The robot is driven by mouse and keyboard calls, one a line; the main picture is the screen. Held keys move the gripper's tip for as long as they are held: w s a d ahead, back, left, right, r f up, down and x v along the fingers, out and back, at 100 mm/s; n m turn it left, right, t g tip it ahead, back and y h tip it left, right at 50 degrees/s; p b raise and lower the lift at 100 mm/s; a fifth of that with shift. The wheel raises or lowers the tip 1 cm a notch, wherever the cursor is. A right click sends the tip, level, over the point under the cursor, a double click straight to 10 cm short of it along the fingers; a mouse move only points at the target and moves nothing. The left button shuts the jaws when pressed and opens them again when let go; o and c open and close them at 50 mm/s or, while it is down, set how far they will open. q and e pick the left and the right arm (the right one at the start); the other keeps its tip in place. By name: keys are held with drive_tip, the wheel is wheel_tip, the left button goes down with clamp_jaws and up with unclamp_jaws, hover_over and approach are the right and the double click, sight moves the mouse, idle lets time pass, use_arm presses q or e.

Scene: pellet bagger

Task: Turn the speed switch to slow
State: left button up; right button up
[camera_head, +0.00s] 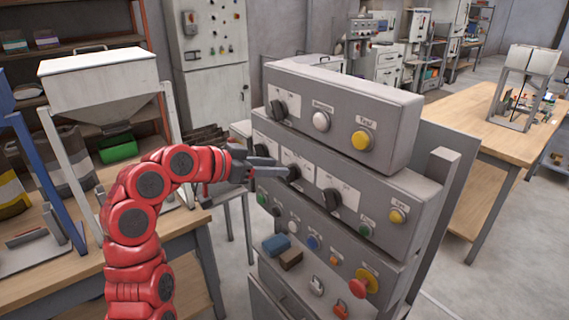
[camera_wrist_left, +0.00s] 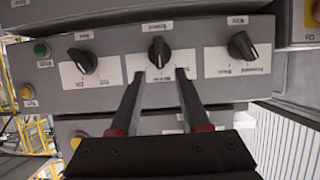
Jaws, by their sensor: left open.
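The grey control panel (camera_head: 372,182) has a middle row of three black rotary knobs. My left gripper (camera_head: 281,168) is open, with its fingers pointing at the middle knob (camera_head: 294,173). In the left wrist view the middle knob (camera_wrist_left: 159,52) stands upright just beyond and between the open fingertips (camera_wrist_left: 160,76); I cannot tell whether they touch it. A tilted knob (camera_wrist_left: 83,61) is on its left and another tilted knob (camera_wrist_left: 241,46) on its right. The labels are too small to read surely, so I cannot tell which is the speed switch. My right gripper is not in view.
Lower on the panel are small buttons and a red-and-yellow button (camera_head: 364,283). A hopper (camera_head: 98,82) stands left, and a wooden table (camera_head: 470,105) is at right.

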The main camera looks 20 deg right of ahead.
sight(292, 173)
use_arm(q)
drive_tip(key=shift+x, duration=2.05)
clamp_jaws()
